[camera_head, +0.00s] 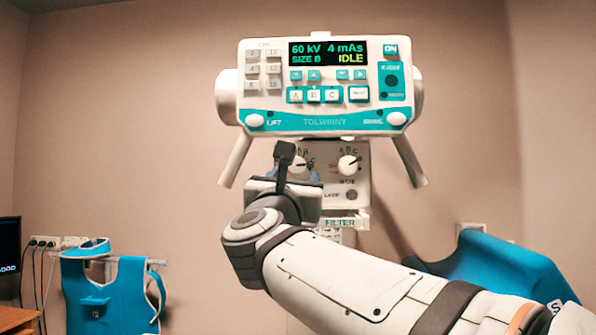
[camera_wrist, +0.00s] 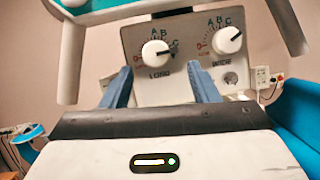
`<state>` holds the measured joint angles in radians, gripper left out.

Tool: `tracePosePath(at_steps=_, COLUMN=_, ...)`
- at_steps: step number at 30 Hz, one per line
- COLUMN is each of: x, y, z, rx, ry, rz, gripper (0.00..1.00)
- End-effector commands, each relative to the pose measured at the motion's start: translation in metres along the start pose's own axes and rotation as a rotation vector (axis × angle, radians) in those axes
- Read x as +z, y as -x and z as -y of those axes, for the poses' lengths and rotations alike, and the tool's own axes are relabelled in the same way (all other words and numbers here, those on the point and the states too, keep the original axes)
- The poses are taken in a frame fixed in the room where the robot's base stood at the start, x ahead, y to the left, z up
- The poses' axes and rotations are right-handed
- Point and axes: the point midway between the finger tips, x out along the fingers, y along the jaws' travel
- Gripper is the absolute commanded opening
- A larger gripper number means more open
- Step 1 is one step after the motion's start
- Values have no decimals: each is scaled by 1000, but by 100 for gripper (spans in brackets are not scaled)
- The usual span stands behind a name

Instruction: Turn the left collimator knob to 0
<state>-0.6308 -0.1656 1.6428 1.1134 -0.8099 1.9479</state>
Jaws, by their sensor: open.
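The left collimator knob (camera_wrist: 155,54) is a round white dial marked LONG on the grey collimator panel (camera_wrist: 190,72). Its dark pointer is turned to the right, near the C end of its scale; the red zero end is on the left. It also shows in the head view (camera_head: 297,165), partly hidden by my arm. My gripper (camera_wrist: 160,76) is open and empty, its blue fingers apart, one on each side below the knob in the wrist view. They seem not to touch it. In the head view my gripper (camera_head: 293,177) is mostly hidden by my wrist.
The right knob (camera_wrist: 226,40), marked WIDE, sits close beside the left one. The control console (camera_head: 320,111) hangs above, with side handles (camera_head: 236,160) and (camera_head: 409,160). A small round button (camera_wrist: 231,78) is below the right knob. A blue apron (camera_head: 110,291) hangs at left.

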Motion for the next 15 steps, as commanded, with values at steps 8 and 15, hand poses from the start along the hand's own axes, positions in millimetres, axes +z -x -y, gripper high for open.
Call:
tracePosePath(at_steps=8, x=1, y=-42, z=-9, rx=16, ry=-2, rz=-4, gripper=55)
tracePosePath(at_steps=15, x=0, y=-54, z=-12, rx=23, ry=-4, rz=-5, gripper=55)
